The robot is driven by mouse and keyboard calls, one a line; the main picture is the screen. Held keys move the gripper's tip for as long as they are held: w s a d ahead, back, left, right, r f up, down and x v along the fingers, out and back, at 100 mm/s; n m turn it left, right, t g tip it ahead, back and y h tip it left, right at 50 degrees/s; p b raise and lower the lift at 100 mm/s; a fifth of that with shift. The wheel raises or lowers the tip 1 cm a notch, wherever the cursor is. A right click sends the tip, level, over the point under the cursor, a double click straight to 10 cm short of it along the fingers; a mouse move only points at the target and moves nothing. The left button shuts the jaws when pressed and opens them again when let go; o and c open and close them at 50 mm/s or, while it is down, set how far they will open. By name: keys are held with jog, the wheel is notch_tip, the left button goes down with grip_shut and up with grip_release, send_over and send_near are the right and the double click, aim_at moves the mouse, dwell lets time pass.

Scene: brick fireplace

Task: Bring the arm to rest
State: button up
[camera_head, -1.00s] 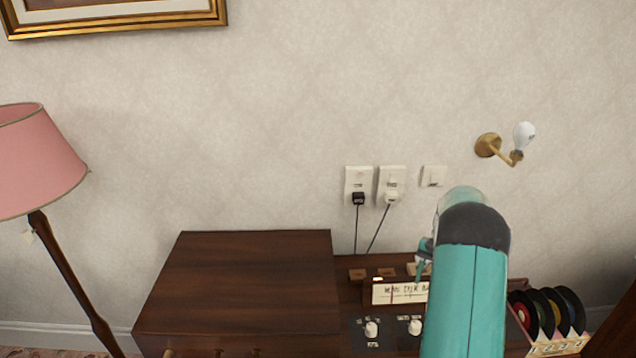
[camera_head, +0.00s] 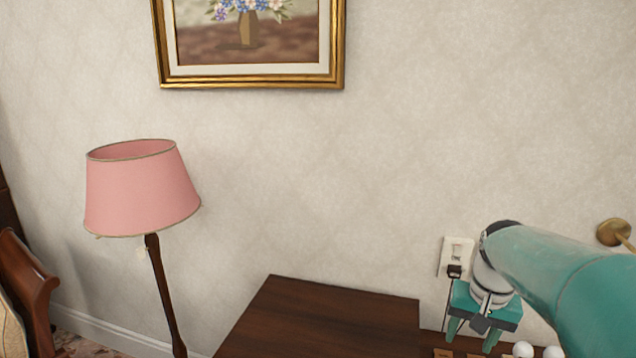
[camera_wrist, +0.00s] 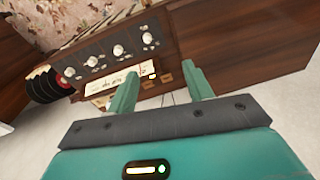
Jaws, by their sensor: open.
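My gripper (camera_head: 470,336) is at the lower right of the head view, at the end of my teal arm. Its two teal fingers point down, apart and empty, in front of the wall outlet and near the right end of the dark wooden cabinet (camera_head: 325,325). In the wrist view my gripper (camera_wrist: 160,88) shows its two fingers spread, with nothing between them. Beyond the fingers lies the wooden console (camera_wrist: 205,50) with several white knobs and a lit label strip (camera_wrist: 108,84).
A pink floor lamp (camera_head: 142,190) stands at the left, and a curved wooden chair (camera_head: 28,280) is at the far left edge. A gold-framed picture (camera_head: 250,84) hangs above. A brass wall fitting (camera_head: 613,232) is at right. Records (camera_wrist: 48,84) stand beside the console. The wall between is bare.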

jog(key=s+a+r+n+t, duration=0.1)
jog(key=s+a+n+t, duration=0.3)
jog(key=s+a, duration=0.8)
jog(key=s, duration=0.3)
jog(key=shift+a+r+n, duration=0.3)
jog(key=shift+a+r, duration=0.05)
jog(key=shift+r, duration=0.05)
jog(key=c, duration=0.3)
jog(key=shift+s+d, duration=0.1)
jog(key=shift+d, duration=0.15)
